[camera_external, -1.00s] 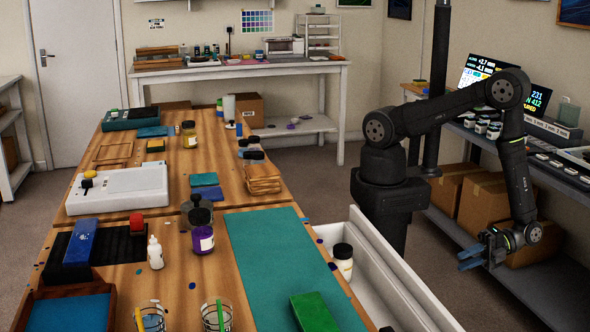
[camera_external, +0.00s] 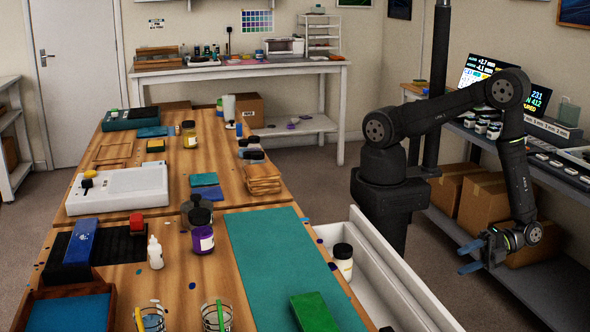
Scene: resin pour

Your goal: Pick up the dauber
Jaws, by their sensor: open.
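My gripper (camera_external: 468,257) hangs at the right, low beside the grey side bench and well away from the wooden table. Its blue fingers are spread apart, with nothing seen between them. I cannot say for sure which thing is the dauber. A dark rounded object with a knob-like top (camera_external: 195,205) stands on the wooden table behind a purple jar (camera_external: 203,239) and may be it. The jar hides part of its lower right side.
A white open drawer (camera_external: 385,285) with a dark-lidded jar (camera_external: 343,262) lies between table and arm.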

